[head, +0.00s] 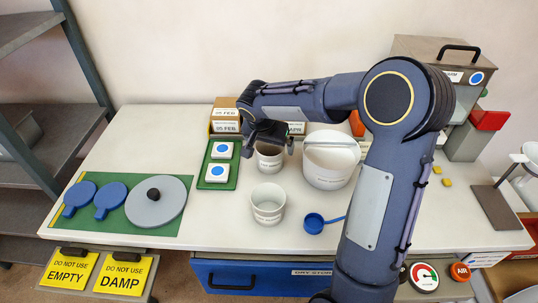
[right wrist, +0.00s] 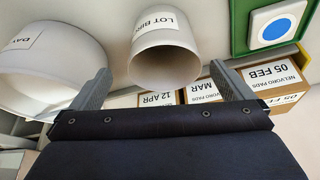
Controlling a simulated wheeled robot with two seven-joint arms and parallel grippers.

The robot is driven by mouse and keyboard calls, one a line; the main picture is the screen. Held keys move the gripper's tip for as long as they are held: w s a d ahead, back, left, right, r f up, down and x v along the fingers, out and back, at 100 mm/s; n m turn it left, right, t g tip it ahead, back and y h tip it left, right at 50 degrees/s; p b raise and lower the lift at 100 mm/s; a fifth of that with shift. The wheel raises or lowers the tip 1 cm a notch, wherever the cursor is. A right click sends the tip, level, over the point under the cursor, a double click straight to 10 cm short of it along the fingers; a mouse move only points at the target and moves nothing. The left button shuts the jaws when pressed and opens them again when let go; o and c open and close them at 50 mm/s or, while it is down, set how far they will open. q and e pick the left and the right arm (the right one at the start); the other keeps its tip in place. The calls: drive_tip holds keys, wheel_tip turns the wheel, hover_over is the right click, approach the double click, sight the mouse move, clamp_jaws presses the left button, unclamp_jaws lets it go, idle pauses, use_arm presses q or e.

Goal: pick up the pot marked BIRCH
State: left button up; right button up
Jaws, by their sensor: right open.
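The pot marked BIRCH (head: 269,158) is a small white pot standing on the table behind a second small white pot (head: 268,205). In the right wrist view the BIRCH pot (right wrist: 163,45) shows a label reading "LOT BIR", its end cut off. My right gripper (head: 268,138) is at the BIRCH pot's top in the head view, hiding part of its rim. In the right wrist view the open fingers (right wrist: 166,82) appear on either side of the pot, with visible gaps. The front pot's label is too small to read. My left gripper is out of view.
A large white tub (head: 330,165) stands close right of the BIRCH pot. A green tray (head: 212,185) with two blue-dotted blocks is left. Dated boxes (head: 226,125) stand behind. A blue scoop (head: 314,223) lies in front. The table between tray and front pot is clear.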

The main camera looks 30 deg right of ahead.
sight(270, 148)
drive_tip(key=x, duration=0.4)
drive_tip(key=shift+w+p, duration=0.3)
drive_tip(key=shift+p, duration=0.05)
drive_tip(key=shift+c, duration=0.4)
drive_tip(key=c, duration=1)
